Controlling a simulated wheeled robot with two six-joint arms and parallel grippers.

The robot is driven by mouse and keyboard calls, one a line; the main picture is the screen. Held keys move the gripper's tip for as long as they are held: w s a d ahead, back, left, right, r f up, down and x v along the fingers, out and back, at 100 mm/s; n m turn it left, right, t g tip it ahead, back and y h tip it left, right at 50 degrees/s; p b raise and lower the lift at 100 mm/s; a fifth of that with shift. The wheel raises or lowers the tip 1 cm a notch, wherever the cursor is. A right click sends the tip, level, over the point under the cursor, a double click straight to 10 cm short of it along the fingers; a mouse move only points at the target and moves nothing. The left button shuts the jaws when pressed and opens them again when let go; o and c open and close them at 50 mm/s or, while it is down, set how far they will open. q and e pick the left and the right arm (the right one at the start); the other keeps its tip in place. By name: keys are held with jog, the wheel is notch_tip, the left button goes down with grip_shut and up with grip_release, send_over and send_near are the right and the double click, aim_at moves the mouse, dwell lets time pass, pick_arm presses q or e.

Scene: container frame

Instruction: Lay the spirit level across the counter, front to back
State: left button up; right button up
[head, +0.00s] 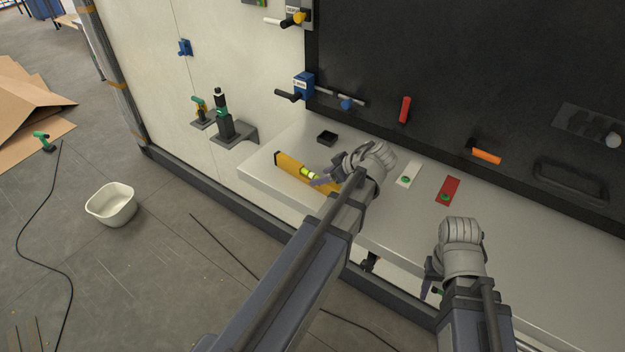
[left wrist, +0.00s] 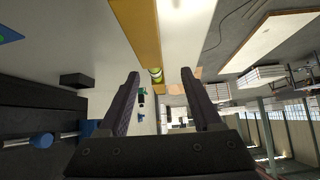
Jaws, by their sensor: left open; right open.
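The yellow spirit level (head: 290,165) with a green vial lies on the pale counter (head: 262,160), near its left end. It runs roughly along the counter's front edge, and my left gripper and arm hide its right part. My left gripper (head: 322,181) is open over the level in the head view. In the left wrist view the level (left wrist: 138,30) lies beyond the open fingers (left wrist: 163,75), nearer the left one; nothing is visibly held. My right gripper (head: 431,282) is open and empty by the counter's front edge, its fingers partly hidden.
A white plate (head: 411,170) and a red plate (head: 450,184), each with a green round part, lie right of the level. A small black box (head: 327,137) sits behind it. A dark wall with an orange handle (head: 487,156) backs the counter. The counter's right part is clear.

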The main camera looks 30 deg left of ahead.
aim_at(317, 175)
pick_arm(q)
jog(key=shift+x, duration=0.75)
jog(key=shift+w, duration=0.15)
jog(key=b+x, duration=0.2)
jog(key=x, duration=0.1)
jog(key=b+x, duration=0.2)
jog(key=shift+w+a, duration=0.1)
jog(key=shift+w, duration=0.25)
jog(key=shift+r, duration=0.1)
grip_shut()
